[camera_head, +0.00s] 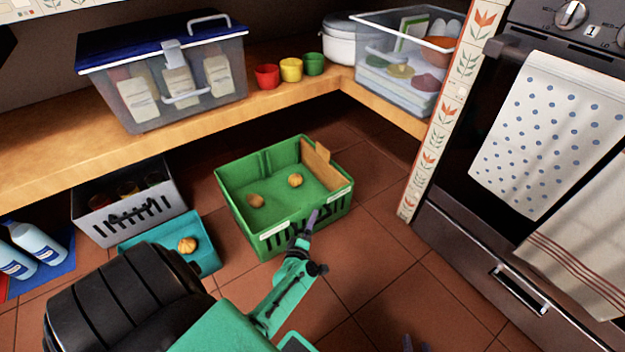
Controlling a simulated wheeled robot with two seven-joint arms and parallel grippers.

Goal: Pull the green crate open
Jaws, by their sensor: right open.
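The green crate (237,213) stands on the tiled floor in the middle of the view, below the wooden counter. It is open at the top, with two small yellow-orange items (295,180) inside and a tan panel (318,166) at its far right side. Its near side has slots and pale labels.
A teal tray (208,258) with an orange item and a grey slotted crate (103,226) stand left of the green crate. White bottles (38,242) are farther left. An oven (492,262) with towels borders the right. Floor tiles (400,290) between crate and oven are clear.

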